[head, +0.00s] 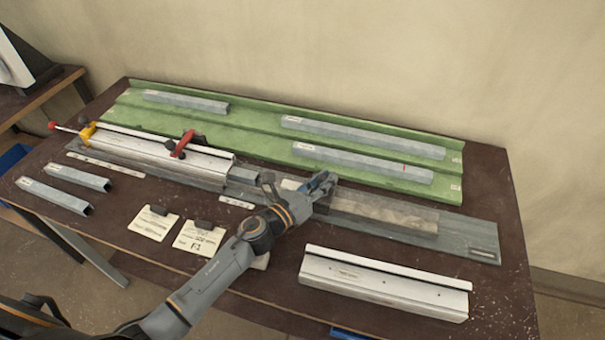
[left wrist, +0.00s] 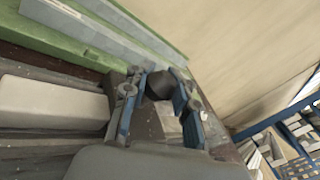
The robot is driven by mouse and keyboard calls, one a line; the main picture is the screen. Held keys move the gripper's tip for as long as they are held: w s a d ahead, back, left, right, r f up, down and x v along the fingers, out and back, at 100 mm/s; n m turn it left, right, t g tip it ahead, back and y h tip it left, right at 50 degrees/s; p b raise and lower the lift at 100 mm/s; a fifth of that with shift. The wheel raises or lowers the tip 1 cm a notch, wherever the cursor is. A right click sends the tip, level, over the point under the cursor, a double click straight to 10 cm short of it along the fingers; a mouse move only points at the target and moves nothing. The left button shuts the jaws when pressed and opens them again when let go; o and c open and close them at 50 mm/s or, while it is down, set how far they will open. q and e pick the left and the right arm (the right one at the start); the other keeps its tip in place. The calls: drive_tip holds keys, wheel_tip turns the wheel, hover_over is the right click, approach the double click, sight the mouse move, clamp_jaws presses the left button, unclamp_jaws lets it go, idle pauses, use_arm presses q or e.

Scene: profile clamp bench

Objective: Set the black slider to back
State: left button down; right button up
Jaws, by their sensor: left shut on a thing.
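My left gripper (head: 322,186) reaches over the middle of the grey clamp bench rail (head: 468,243). In the left wrist view, my left gripper (left wrist: 158,92) has its two blue-grey fingers on either side of a round black knob (left wrist: 160,84), apparently the black slider's, and is shut on it. In the head view the gripper and arm hide most of the slider. A grey profile bar (head: 385,212) lies on the rail to the right of the gripper. My right gripper is not in view.
Behind the rail, a green tray (head: 255,138) holds several grey profiles. On the left stand a white fixture (head: 140,146), a red clamp (head: 182,144) and a yellow block (head: 88,131). A white profile (head: 385,283) lies in front. Two label cards (head: 199,240) lie near my arm.

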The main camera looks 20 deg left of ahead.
use_arm(q)
drive_tip(key=d, duration=0.2)
drive_tip(key=shift+s+d+f, duration=0.2)
drive_tip(key=shift+d, duration=0.15)
drive_tip(key=c, duration=1.1)
unclamp_jaws()
drive_tip(key=shift+o, duration=0.2)
drive_tip(key=shift+s+a+r, duration=0.1)
drive_tip(key=shift+s+r, duration=0.05)
drive_tip(key=shift+r, duration=0.05)
drive_tip(key=shift+a, duration=0.1)
drive_tip(key=shift+s+a+f, duration=0.1)
drive_tip(key=shift+s+a, duration=0.05)
drive_tip(key=shift+s, duration=0.05)
drive_tip(key=v, duration=0.7)
